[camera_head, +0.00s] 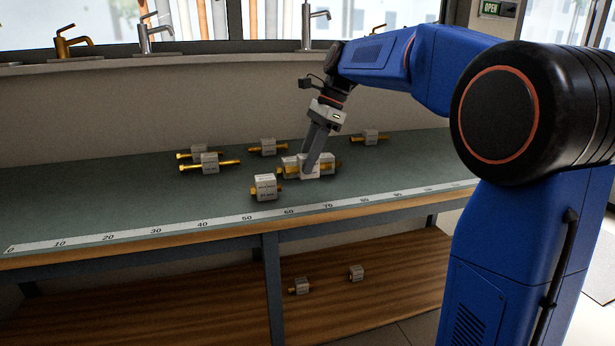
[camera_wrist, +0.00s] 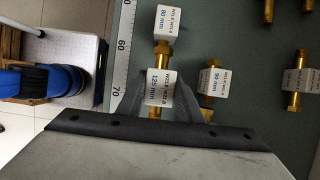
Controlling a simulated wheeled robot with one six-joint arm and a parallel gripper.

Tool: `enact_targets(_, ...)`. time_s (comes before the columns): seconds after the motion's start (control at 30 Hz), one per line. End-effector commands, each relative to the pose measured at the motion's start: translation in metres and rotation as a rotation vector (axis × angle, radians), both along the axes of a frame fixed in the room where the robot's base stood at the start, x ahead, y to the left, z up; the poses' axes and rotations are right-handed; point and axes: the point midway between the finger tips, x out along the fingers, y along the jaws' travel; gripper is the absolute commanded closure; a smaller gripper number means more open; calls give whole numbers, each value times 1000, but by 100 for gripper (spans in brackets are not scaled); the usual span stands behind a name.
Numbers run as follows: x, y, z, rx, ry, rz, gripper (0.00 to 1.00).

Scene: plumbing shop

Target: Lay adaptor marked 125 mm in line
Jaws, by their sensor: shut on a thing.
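My gripper (camera_head: 309,168) is low over the green bench top, its jaws shut on the adaptor marked 125 mm. In the wrist view, the jaw tips (camera_wrist: 160,98) close on both sides of its white block (camera_wrist: 160,88). Its brass end (camera_wrist: 161,55) points up the picture, roughly parallel to the printed scale. I cannot tell whether it touches the bench. The adaptor marked 80 mm (camera_wrist: 167,20) lies just beyond that brass end, with a small or no visible gap. The adaptor marked 90 mm (camera_wrist: 213,82) lies to the right of the jaws, apart from them.
A printed scale (camera_head: 203,225) runs along the front edge of the bench (camera_head: 110,205). Several other brass fittings with white blocks lie behind and left, one (camera_head: 209,162) near another (camera_head: 268,147). One lies at back right (camera_head: 371,137). Two sit on the lower shelf (camera_head: 390,285).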

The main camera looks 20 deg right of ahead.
Motion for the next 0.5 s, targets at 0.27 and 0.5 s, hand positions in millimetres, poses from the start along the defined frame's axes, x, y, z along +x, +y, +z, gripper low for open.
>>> enact_targets(0.27,-1,0,-23,0,1,0,93)
enact_targets(0.5,0,0,-44,0,0,1,93)
